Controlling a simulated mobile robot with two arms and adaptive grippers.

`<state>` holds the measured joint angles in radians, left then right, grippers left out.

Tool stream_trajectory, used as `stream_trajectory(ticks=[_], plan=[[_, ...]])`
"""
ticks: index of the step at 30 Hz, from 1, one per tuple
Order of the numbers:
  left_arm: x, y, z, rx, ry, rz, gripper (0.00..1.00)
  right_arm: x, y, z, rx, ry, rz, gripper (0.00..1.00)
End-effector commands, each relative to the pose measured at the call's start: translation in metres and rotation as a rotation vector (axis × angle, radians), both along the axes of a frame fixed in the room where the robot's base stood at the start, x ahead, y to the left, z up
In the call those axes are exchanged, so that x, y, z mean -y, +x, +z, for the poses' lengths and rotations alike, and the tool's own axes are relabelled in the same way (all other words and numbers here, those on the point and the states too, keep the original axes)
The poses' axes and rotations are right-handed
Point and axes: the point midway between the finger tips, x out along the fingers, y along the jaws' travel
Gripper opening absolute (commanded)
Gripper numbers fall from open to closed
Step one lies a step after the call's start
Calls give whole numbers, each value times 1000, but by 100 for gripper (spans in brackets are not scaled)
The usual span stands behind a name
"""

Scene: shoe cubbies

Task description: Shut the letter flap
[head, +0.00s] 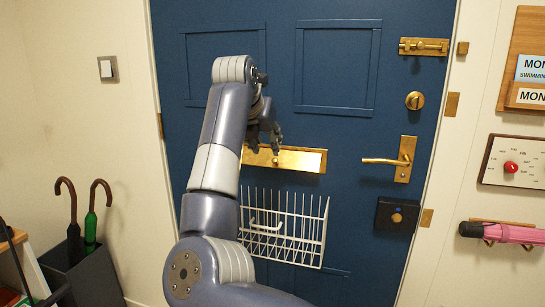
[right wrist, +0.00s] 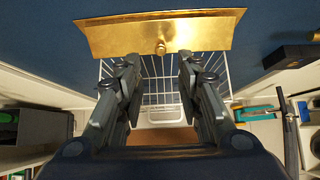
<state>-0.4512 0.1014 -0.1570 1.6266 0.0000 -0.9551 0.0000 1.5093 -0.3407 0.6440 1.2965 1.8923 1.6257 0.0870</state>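The brass letter flap (head: 300,160) is on the blue door, with a small knob at its middle. It seems tilted outward from the door, but how far is hard to tell. My right gripper (head: 265,143) is in front of the flap's left part and hides some of it. In the right wrist view the flap (right wrist: 205,30) spans the top, just beyond my fingertips. The right gripper (right wrist: 158,65) is open and empty, its two fingers apart on either side of the knob. I see no contact with the flap. My left gripper is not in view.
A white wire basket (head: 310,232) hangs on the door below the flap. A brass door handle (head: 388,161) and a dark lock box (head: 396,216) are at right. An umbrella stand (head: 90,272) is at lower left. A pink umbrella (head: 505,233) hangs on the right wall.

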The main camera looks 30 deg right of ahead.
Motion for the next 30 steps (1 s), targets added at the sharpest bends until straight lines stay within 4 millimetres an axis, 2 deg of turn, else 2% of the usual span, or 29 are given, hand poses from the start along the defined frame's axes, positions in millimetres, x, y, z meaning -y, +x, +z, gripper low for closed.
stream_trajectory(ticks=[6,12,25,29,30], plan=[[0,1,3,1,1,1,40,25,19,-32,-4,-2,-4,34],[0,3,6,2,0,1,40,40,32,-51,-2,-3,-3,34],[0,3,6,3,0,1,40,45,36,-58,0,-2,-3,34],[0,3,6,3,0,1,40,45,36,-58,0,-2,-3,4],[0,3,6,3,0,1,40,45,36,-58,0,-2,-3,0]])
